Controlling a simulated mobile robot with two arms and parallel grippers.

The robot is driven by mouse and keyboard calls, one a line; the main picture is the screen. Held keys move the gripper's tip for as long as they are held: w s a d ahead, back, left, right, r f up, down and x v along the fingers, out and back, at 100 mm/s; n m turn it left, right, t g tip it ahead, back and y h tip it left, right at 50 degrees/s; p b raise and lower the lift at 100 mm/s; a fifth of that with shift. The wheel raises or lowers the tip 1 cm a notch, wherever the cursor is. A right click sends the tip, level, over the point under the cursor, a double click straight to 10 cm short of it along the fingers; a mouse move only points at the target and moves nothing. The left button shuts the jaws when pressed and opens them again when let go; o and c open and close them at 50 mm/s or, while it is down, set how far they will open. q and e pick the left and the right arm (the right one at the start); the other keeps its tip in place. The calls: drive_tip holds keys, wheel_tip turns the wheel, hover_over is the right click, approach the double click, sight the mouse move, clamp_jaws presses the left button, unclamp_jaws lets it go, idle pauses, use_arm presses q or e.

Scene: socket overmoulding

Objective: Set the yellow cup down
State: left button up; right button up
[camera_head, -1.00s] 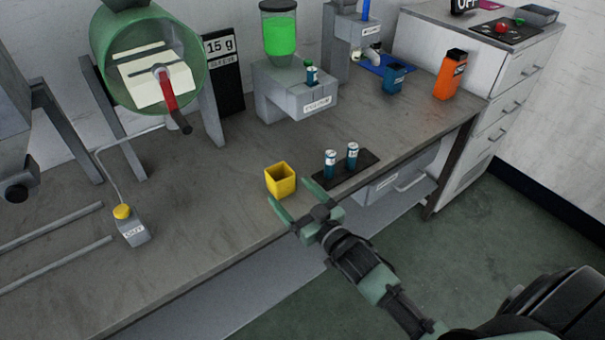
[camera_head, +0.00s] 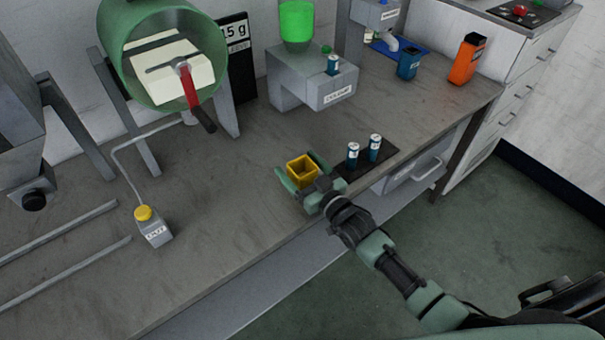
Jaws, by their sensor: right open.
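The yellow cup (camera_head: 302,172) is a small square, open-topped cup near the front edge of the grey workbench (camera_head: 235,205). It looks upright and empty. My right gripper (camera_head: 298,177) is open, with one green finger on the left side of the cup and the other at its right and back side. I cannot tell whether the fingers touch it. The lower part of the cup is partly hidden by the gripper. My left gripper is not in view.
Two small blue-white vials (camera_head: 353,154) stand on a black mat (camera_head: 368,160) just right of the cup. A grey dispenser (camera_head: 318,85), a blue cup (camera_head: 408,64) and an orange container (camera_head: 467,58) stand further back. A yellow-button box (camera_head: 153,228) stands left. The bench between is clear.

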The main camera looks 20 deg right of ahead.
drive_tip(key=shift+x, duration=0.8)
drive_tip(key=c, duration=1.6)
drive_tip(key=shift+o, duration=0.2)
drive_tip(key=shift+r, duration=0.15)
wheel_tip(320, 180, up, 20)
drive_tip(key=s+d+f+m+h, duration=0.1)
drive_tip(key=s+f+h, duration=0.1)
drive_tip(key=s, duration=1)
drive_tip(key=s+d+f+m+h, duration=0.2)
drive_tip(key=s+f, duration=0.3)
drive_tip(key=s, duration=0.7)
drive_tip(key=shift+s+f+t+h, duration=0.3)
drive_tip(key=shift+s+t+h, duration=0.1)
drive_tip(key=shift+h, duration=0.2)
